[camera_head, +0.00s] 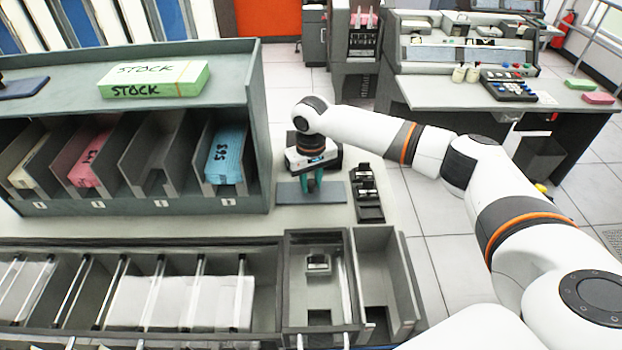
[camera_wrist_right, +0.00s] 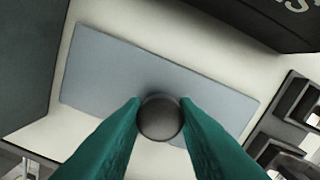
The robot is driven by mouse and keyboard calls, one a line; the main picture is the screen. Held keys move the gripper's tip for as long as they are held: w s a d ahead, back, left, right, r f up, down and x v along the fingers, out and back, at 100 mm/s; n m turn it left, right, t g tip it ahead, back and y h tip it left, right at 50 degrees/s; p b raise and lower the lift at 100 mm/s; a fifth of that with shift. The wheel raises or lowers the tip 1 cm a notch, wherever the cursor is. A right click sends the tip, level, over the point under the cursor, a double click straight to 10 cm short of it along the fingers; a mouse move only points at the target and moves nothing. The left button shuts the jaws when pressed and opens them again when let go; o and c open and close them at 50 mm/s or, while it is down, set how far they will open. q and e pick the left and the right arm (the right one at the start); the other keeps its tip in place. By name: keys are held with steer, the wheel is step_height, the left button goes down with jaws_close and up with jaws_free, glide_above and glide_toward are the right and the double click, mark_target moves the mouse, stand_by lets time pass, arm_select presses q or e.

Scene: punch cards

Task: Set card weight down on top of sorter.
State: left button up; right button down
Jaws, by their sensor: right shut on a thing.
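My right gripper (camera_head: 313,183) points down over the worktop, and its teal fingers also show in the wrist view (camera_wrist_right: 160,110). It is shut on a dark round knob, which I take to be the card weight (camera_wrist_right: 160,118). The rest of the weight is hidden below the knob and fingers. A flat blue-grey pad (camera_head: 335,192) lies beneath the gripper, and I cannot tell whether the weight touches it. The sorter appears to be the grey-green pocketed unit (camera_head: 232,65) at left. My left gripper is not in view.
A green STOCK box (camera_head: 150,80) lies on the unit's top; bare top remains beside it. Its pockets hold colored card stacks. A black stepped holder (camera_head: 367,195) stands right of the pad. Open card trays (camera_head: 385,270) line the front. A dark labeled machine stands behind the gripper.

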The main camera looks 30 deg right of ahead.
mark_target(311, 182)
steer(key=c, duration=1.1)
jaws_free()
steer(key=shift+c, duration=0.2)
step_height(311, 182, up, 12)
steer(key=b, duration=0.3)
steer(key=shift+r+b, duration=0.15)
steer(key=shift+b, duration=0.2)
